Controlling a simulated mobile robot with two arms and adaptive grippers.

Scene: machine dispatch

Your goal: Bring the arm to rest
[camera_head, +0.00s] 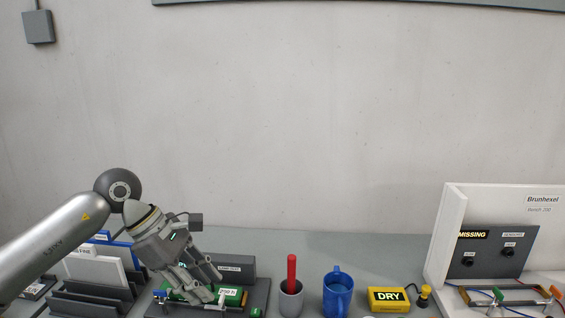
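My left arm comes in from the left, and my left gripper (213,288) points down and to the right, low over the bench. Its two fingers are spread apart, close to a green part (232,297) with a white label reading "200 h". The green part lies on a dark grey fixture (262,291). The fingers cover some of the green part, and I cannot tell whether they touch it. My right gripper is not in view.
Right of the fixture stand a grey cup (290,302) with a red stick, a blue mug (337,297) and a yellow "DRY" box (388,300). A white test panel (446,235) stands at far right. Dark file racks (92,299) lie under my arm.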

